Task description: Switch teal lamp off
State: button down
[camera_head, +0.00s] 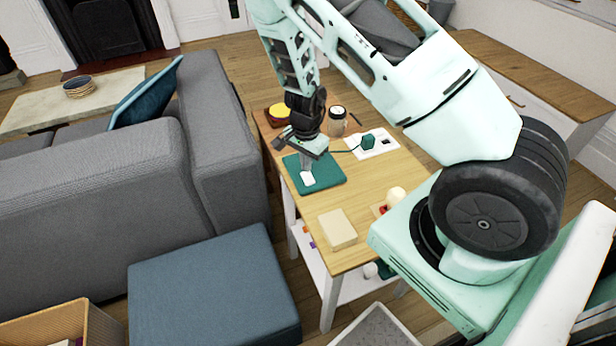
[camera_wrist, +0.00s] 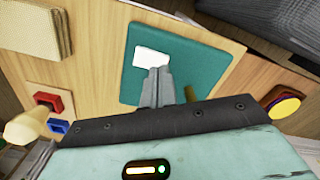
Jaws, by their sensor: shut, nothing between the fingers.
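A flat teal plate (camera_head: 330,172) lies on the wooden side table, with a white square switch pad (camera_head: 307,179) near its front edge. A cord runs behind it to a teal plug (camera_head: 368,141) on a white socket panel (camera_head: 383,152). In the wrist view the teal plate (camera_wrist: 205,65), the white pad (camera_wrist: 148,57) and a short brass stem (camera_wrist: 190,94) show. My gripper (camera_head: 307,166) is shut and empty, pointing down over the plate. Its fingertips (camera_wrist: 156,72) overlap the pad's edge; contact is unclear. No lamp shade or glow is identifiable.
On the table are a beige block (camera_head: 338,229), a pale knob (camera_head: 396,195) by a red piece, a jar (camera_head: 337,121) and a yellow disc (camera_head: 279,110). A grey sofa (camera_head: 215,130) and blue ottoman (camera_head: 212,290) stand left of the table.

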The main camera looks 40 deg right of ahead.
jog(key=shift+f+b, duration=0.85)
jog(key=shift+f, duration=0.05)
dwell(0.5)
jog(key=shift+r, duration=0.15)
notch_tip(320, 180, up, 7)
jog(key=p, duration=0.6)
dwell(0.6)
jog(key=s+a+r+n+y, duration=0.2)
jog(key=s+a+r+n, duration=0.15)
jog(key=a+r, duration=0.5)
jog(key=s+a+r+n+y, duration=0.1)
jog(key=s+a+r+n, duration=0.3)
jog(key=a, duration=0.7)
jog(key=s+a+r+n+h, duration=0.1)
jog(key=s+a+r+n, duration=0.1)
jog(key=s+r+n, duration=0.4)
jog(key=s+a+r+n+h, duration=0.1)
jog(key=s+a+r+n, duration=0.2)
jog(key=s+r+n, duration=0.4)
jog(key=s+n, duration=0.2)
jog(key=s, duration=0.1)
jog(key=shift+s+r, duration=0.25)
jog(key=shift+s, duration=0.15)
